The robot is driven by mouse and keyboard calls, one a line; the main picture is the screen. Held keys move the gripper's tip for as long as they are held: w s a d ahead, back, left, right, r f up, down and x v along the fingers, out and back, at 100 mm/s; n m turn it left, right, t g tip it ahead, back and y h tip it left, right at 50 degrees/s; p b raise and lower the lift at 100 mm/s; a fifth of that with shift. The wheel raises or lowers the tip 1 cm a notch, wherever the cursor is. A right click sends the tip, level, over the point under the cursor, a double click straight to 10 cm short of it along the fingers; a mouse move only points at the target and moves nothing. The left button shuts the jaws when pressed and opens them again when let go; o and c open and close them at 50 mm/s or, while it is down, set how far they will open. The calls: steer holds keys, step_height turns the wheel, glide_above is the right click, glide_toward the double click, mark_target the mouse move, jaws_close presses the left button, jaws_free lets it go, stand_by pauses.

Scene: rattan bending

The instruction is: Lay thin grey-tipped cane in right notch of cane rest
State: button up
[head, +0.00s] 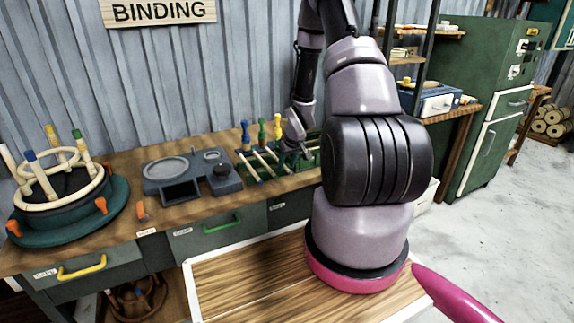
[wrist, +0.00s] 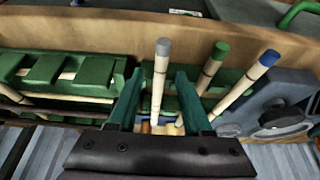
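In the wrist view a pale cane with a grey tip (wrist: 160,78) stands between the two green fingers of my gripper (wrist: 159,105). The fingers are open, with a clear gap on each side of the cane. The cane's lower end is hard to make out. A green notched block, apparently the cane rest (wrist: 94,72), lies to the left of the fingers, with dark and pale rods near it. In the head view my gripper (head: 293,142) is over the rack area of the bench, and my arm hides part of it.
A green-tipped cane (wrist: 215,66) and a blue-tipped cane (wrist: 256,78) stand close to the right of my fingers. A grey tool tray (head: 192,174) is left of the rack. A round form with pegs (head: 68,190) stands at the bench's left end.

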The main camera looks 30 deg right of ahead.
steer(key=s+a+r+m, duration=0.15)
steer(key=s+r, duration=0.25)
steer(key=r, duration=0.7)
steer(key=s+a+r+t+h, duration=0.1)
steer(key=s+a+r, duration=0.2)
steer(key=r, duration=0.8)
steer(key=s+a+r+m, duration=0.15)
steer(key=s+r, duration=0.25)
steer(key=r, duration=0.7)
steer(key=s+a+r+y, duration=0.1)
steer(key=s+a+r, duration=0.3)
steer(key=s+r, duration=0.2)
steer(key=s+a+r+m+t+y, duration=0.1)
steer(key=s+a+r, duration=0.4)
steer(key=s, duration=0.5)
steer(key=shift+a+r+m+y, duration=0.3)
steer(key=shift+r+y, duration=0.2)
steer(key=shift+r, duration=0.15)
steer(key=shift+t, duration=0.3)
